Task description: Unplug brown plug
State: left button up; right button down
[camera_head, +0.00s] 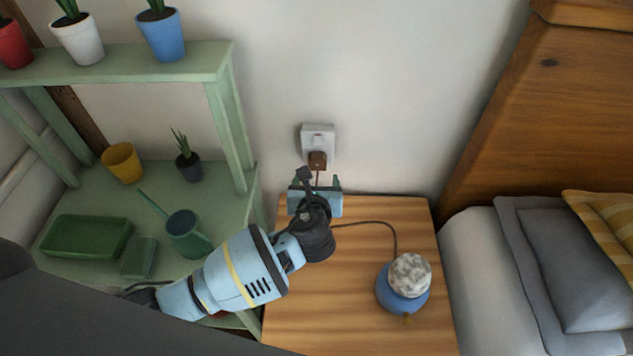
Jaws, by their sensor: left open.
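The brown plug (317,160) sits in the lower part of a white wall socket (318,134) above the nightstand. A cord runs down from the plug behind my gripper, and a dark cord shows again on the nightstand, leading to a blue lamp (403,289) with a mottled pale top. My left gripper (316,183) is open and just below the plug, with its fingers pointing toward the wall. It looks empty, and I cannot tell whether it touches the cord. My left arm hides part of the nightstand. My right gripper is not in view.
The wooden nightstand (345,300) stands against the wall, beside a bed (480,270) on the right. A green shelf unit (215,170) on the left holds a watering can (186,233), a green tray (87,238) and several pots. The wall around the socket is clear.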

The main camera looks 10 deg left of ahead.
aim_at(317, 166)
pick_arm(q)
jog(key=shift+b+x, duration=0.8)
jog(key=shift+x, duration=2.4)
jog(key=shift+w+a+f, duration=0.1)
jog(key=shift+w+f, duration=0.15)
jog(key=shift+w, duration=0.35)
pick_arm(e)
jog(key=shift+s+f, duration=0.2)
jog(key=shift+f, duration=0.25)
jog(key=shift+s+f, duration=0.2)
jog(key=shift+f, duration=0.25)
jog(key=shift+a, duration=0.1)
pick_arm(q)
jog(key=c, duration=1.1)
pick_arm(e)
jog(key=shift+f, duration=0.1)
pick_arm(q)
jog(key=shift+s, duration=0.15)
